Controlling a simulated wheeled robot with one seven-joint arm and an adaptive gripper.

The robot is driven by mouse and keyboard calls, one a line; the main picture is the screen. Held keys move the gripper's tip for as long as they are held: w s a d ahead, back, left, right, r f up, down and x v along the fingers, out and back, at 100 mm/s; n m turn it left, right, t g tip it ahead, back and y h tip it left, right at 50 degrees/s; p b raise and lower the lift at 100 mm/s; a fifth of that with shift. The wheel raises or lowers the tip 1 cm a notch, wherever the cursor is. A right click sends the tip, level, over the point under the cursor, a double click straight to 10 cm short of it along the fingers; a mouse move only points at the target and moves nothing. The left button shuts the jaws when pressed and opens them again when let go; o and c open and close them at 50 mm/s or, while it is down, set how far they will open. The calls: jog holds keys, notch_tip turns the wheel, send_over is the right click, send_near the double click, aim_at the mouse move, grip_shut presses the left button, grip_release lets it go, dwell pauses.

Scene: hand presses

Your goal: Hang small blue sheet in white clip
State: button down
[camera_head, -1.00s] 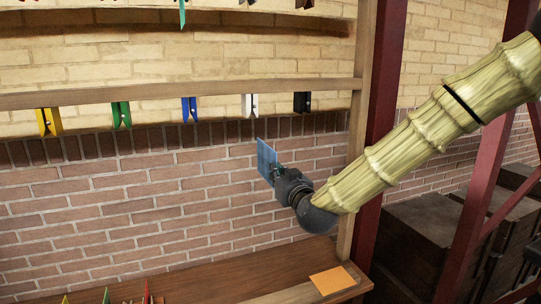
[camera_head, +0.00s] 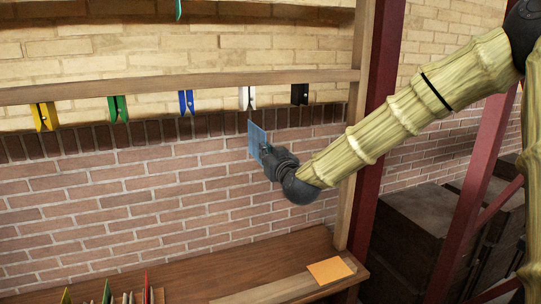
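The small blue sheet (camera_head: 256,138) is held upright by my gripper (camera_head: 265,153), which is shut on its right edge. The white clip (camera_head: 247,97) hangs from the wooden rail just above the sheet. The sheet's top edge is close below the clip's lower end. I cannot tell from this angle whether they touch or how far apart they are in depth. The fingers are small and partly hidden by the wrist.
Yellow (camera_head: 44,116), green (camera_head: 118,107), blue (camera_head: 186,102) and black (camera_head: 299,94) clips hang along the same wooden rail (camera_head: 180,86). An orange sheet (camera_head: 330,270) lies on the wooden bench (camera_head: 220,265). A red post (camera_head: 378,120) stands right of the rail. Several coloured sheets stand at the lower left.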

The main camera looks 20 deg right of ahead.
aim_at(258, 135)
jog(key=shift+w+r+p, duration=0.15)
jog(key=shift+w+p, duration=0.2)
jog(key=shift+w, duration=1.25)
jog(key=shift+w+r+p, duration=0.15)
jog(key=shift+w+p, duration=0.2)
jog(key=shift+w, duration=1.25)
jog(key=shift+w+r, duration=0.2)
jog(key=shift+r, duration=0.35)
jog(key=shift+s+a+r+p, duration=0.1)
jog(key=shift+s+r+p, duration=0.05)
jog(key=shift+r+p, duration=0.45)
jog(key=shift+r, duration=0.2)
jog(key=shift+b, duration=0.6)
jog(key=shift+r+p, duration=0.85)
jog(key=shift+r, duration=1.45)
